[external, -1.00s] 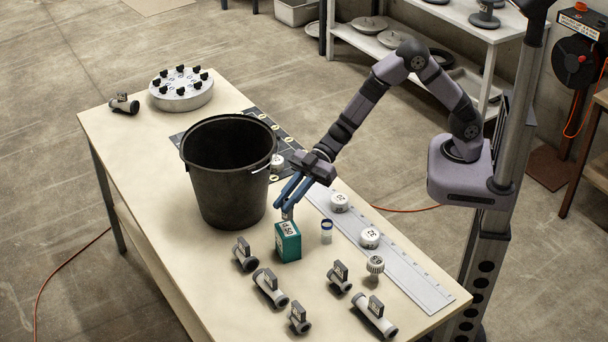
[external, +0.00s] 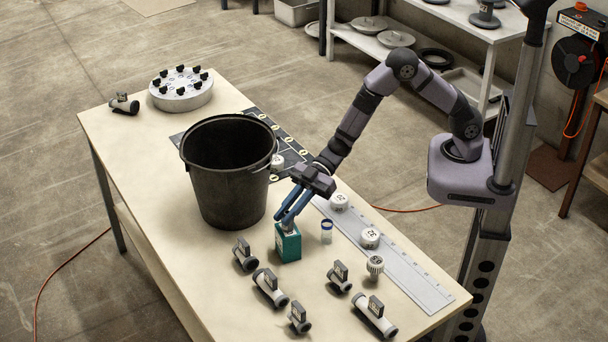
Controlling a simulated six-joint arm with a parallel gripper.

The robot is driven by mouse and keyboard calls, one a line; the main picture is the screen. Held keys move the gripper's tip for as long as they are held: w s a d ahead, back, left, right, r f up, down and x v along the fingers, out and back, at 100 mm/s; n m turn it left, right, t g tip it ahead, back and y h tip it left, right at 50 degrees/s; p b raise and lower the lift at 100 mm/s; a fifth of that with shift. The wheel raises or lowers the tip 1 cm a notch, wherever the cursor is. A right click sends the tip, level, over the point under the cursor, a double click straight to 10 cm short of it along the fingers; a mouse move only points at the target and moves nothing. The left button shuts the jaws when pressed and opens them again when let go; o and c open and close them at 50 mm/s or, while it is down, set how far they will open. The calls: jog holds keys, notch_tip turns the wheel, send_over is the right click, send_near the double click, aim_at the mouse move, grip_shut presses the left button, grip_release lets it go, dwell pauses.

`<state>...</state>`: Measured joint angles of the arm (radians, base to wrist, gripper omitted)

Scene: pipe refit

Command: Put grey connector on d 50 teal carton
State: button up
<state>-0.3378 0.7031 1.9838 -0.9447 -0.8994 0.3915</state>
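The teal carton (external: 288,246) stands upright on the table, right of the black bucket. My gripper (external: 285,221) points down at the carton's top, its blue fingers slanting down from upper right. A small grey piece, which looks like the grey connector (external: 288,228), is between the fingertips, at or just above the carton's top. The fingers seem closed on it. They partly hide it, and I cannot tell whether it touches the carton. The carton's top label is mostly covered.
The black bucket (external: 226,180) stands close on the left. A small blue-banded jar (external: 326,232) is just right of the carton. Several grey valve fittings (external: 270,287) lie in front. White caps (external: 370,238) stand along a ruler strip (external: 408,272).

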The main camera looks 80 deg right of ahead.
jog(key=o, duration=0.4)
jog(key=shift+o, duration=0.2)
jog(key=shift+r, duration=0.25)
jog(key=shift+s+d, duration=0.15)
jog(key=shift+d, duration=0.15)
jog(key=b+v, duration=0.1)
jog(key=v, duration=1)
jog(key=shift+d, duration=0.15)
